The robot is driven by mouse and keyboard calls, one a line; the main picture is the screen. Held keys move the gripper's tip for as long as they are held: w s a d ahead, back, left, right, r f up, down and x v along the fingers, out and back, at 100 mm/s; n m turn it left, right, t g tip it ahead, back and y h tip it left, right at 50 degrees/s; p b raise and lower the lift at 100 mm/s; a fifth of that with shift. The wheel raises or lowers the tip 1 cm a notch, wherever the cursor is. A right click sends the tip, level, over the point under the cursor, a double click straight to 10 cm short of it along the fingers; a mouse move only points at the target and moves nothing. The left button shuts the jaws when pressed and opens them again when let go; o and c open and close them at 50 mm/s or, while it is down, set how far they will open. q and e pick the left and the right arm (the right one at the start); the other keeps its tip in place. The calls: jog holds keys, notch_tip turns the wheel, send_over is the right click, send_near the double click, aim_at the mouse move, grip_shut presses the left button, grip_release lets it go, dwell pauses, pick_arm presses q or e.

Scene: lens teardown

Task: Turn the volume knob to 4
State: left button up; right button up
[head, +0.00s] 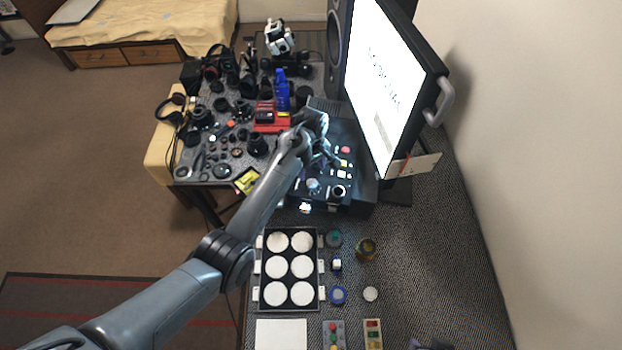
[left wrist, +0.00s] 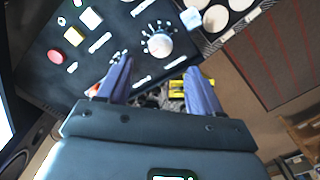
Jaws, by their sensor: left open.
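The black control panel (head: 327,200) lies on the desk below the screen, with buttons and labels on it. A silver round knob (left wrist: 160,45) with tick marks around it shows in the left wrist view. It also shows on the panel in the head view (head: 313,186). The tick numbers are too small to read, and I cannot tell its setting. My left gripper (left wrist: 157,82) is open and empty, its two blue-grey fingers apart, pointing toward the knob without touching it. In the head view the left gripper (head: 327,157) is over the panel's far part. My right gripper is not clearly seen.
A red button (left wrist: 73,36) and a white button (left wrist: 91,18) sit near the knob. A large screen (head: 385,85) stands behind at the right. A tray of white discs (head: 290,268) lies nearer. Camera parts crowd the left table (head: 215,178).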

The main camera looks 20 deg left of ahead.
aim_at(311, 182)
pick_arm(q)
jog(key=shift+f, duration=3.55)
jog(key=shift+c, duration=0.3)
jog(key=c, duration=1)
